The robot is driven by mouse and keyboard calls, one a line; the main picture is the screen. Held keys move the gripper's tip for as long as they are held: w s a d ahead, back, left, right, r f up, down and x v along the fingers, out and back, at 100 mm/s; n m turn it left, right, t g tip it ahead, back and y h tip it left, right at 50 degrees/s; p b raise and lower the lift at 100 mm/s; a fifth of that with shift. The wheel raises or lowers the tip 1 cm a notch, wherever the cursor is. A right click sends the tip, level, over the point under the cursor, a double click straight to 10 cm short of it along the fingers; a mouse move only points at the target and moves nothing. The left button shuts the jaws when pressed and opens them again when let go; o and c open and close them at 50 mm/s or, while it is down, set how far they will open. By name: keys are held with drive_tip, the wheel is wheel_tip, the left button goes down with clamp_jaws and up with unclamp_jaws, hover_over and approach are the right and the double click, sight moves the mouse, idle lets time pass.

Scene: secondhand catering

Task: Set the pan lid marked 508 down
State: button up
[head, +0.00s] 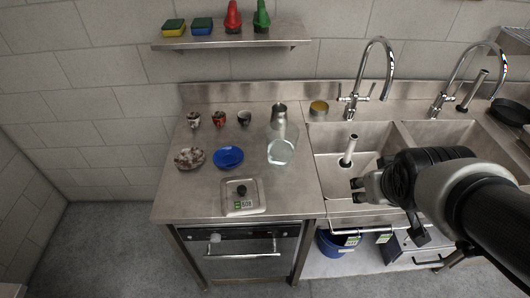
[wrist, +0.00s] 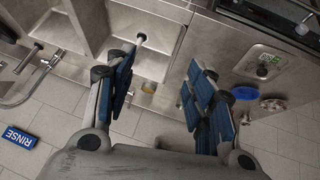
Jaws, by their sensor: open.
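The pan lid marked 508 (head: 230,208) is a square, pale metal lid with a dark round knob and a green-and-white label. It lies flat on the steel counter (head: 185,205) near its front edge, and it also shows at the upper right of the wrist view (wrist: 250,60). My gripper (head: 357,190) is open and empty, over the front of the left sink basin, to the right of the lid and apart from it. In the wrist view its two blue-padded fingers (wrist: 163,82) are spread wide with nothing between them.
Behind the lid are a blue bowl (head: 228,157), a speckled bowl (head: 189,158), a clear glass vessel (head: 281,151), several small cups and a metal jug (head: 278,114). A tap (head: 370,68) rises behind the sink. Bare counter lies left of the lid.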

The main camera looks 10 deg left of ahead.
drive_tip(key=w+a+f+n+t+y+p, duration=0.3)
drive_tip(key=w+a+f+n+y, duration=0.35)
drive_tip(key=w+f, duration=0.85)
drive_tip(key=s+a+f+y, duration=0.1)
drive_tip(key=a+f, duration=0.1)
drive_tip(key=a, duration=0.1)
drive_tip(key=s+a+f+n+y+p, duration=0.1)
drive_tip(key=s+a+f, duration=0.1)
drive_tip(key=a+f, duration=0.1)
drive_tip(key=s+a+f+n+y, duration=0.1)
drive_tip(key=s+a+f, duration=0.1)
drive_tip(key=a+f, duration=0.1)
drive_tip(key=shift+a+f+y, duration=0.2)
drive_tip(key=shift+a+y, duration=0.05)
drive_tip(key=shift+a, duration=0.55)
drive_tip(key=s+a+f+y+p, duration=0.1)
drive_tip(key=s+a+f+y, duration=0.1)
drive_tip(key=s, duration=0.3)
drive_tip(key=m+t+y, duration=0.2)
approach(244, 192)
drive_tip(key=x, duration=0.4)
drive_tip(key=shift+w+a+r, duration=0.2)
drive_tip(key=shift+a, duration=0.15)
drive_tip(key=x, duration=0.3)
drive_tip(key=b+x, duration=0.1)
drive_tip(key=x, duration=0.1)
drive_tip(key=shift+w+f, duration=0.15)
drive_tip(key=shift+f, duration=0.15)
drive_tip(key=shift+c, duration=0.5)
clamp_jaws()
